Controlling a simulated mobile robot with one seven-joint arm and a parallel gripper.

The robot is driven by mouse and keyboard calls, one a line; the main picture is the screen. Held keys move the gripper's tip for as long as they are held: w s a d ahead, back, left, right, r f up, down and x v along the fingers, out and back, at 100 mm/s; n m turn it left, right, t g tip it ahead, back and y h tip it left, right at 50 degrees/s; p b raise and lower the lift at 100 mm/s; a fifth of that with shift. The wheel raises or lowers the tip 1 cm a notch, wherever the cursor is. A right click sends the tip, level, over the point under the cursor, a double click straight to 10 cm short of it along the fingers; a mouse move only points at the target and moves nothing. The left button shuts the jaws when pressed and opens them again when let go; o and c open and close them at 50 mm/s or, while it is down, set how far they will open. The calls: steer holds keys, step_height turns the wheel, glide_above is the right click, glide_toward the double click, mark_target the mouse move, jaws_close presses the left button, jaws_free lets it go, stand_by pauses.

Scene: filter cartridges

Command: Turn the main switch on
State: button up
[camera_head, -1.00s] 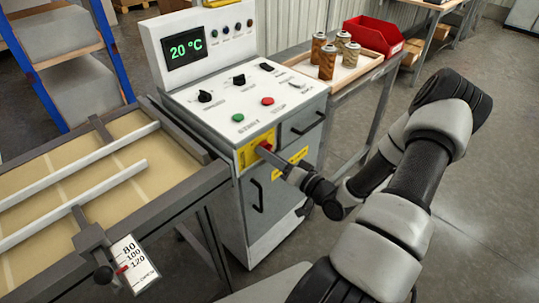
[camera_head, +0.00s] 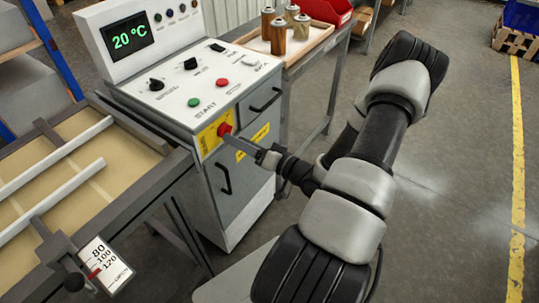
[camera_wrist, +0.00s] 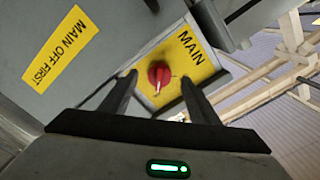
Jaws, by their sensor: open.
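The main switch is a red rotary knob (camera_head: 225,129) on a yellow plate (camera_head: 208,138) at the upper front corner of the grey control cabinet (camera_head: 235,185). In the wrist view the knob (camera_wrist: 159,74) sits on the yellow plate marked MAIN (camera_wrist: 190,48), between and ahead of my two fingers. My gripper (camera_head: 236,140) is open and points at the knob from the front right. In the wrist view the gripper (camera_wrist: 160,84) shows clear space between its fingers and the knob. I cannot tell the knob's exact setting.
A yellow MAIN OFF FIRST label (camera_wrist: 55,47) is beside the switch. The console top has a green button (camera_head: 194,102), a red button (camera_head: 222,83), black knobs and a display (camera_head: 130,37) reading 20 °C. A framed table (camera_head: 120,205) stands left; a cartridge tray (camera_head: 320,36) stands behind.

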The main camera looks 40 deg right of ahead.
steer(key=v, duration=1.3)
steer(key=shift+s+p, duration=0.3)
steer(key=shift+s, duration=0.05)
steer(key=shift+w+d, duration=0.1)
